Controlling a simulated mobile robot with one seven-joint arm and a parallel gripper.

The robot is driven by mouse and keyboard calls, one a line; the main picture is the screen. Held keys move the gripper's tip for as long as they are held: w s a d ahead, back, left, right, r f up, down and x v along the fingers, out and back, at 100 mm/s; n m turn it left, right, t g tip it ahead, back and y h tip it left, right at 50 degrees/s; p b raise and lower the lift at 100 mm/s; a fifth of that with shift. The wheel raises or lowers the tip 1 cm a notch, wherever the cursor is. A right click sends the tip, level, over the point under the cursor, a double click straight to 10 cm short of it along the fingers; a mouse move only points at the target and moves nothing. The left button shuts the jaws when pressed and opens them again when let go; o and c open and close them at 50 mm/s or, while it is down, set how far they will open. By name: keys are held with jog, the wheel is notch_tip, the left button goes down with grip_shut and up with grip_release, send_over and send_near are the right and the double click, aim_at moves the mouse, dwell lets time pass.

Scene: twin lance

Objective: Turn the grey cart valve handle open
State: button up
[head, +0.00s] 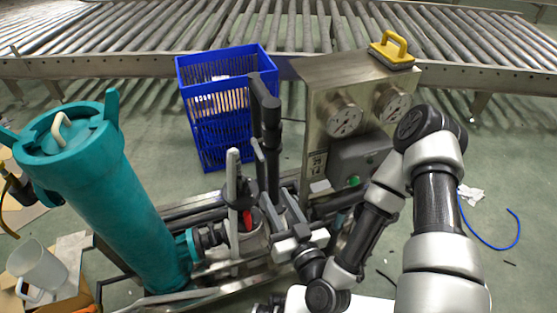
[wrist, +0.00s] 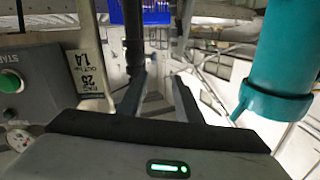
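My gripper (head: 284,206) is low in the middle of the head view, between the teal vessel and the steel panel. In the wrist view its two dark fingers (wrist: 161,88) stand apart with nothing clearly held between them. A grey upright lever (head: 232,190) stands left of the gripper, near a small red part; I cannot tell for sure that it is the valve handle. A black upright pipe (head: 271,140) rises just behind the fingers. In the wrist view the black pipe (wrist: 133,42) is beyond the left finger. My gripper partly hides the fittings below the pipe.
The teal vessel (head: 125,205) leans at left. The steel gauge panel (head: 318,110) stands close at right, with a green button (head: 353,181) and a yellow-handled block (head: 392,50) on top. A blue crate (head: 212,110) stands behind. A roller conveyor (head: 160,30) crosses the back.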

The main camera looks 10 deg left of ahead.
jog(key=b, duration=0.3)
send_near(260, 154)
jog(key=shift+m+t+h, duration=0.3)
jog(key=shift+m+h, duration=0.1)
jog(key=x, duration=0.6)
jog(key=f+x, duration=0.1)
jog(key=x, duration=0.3)
jog(key=shift+a, duration=0.3)
grip_shut()
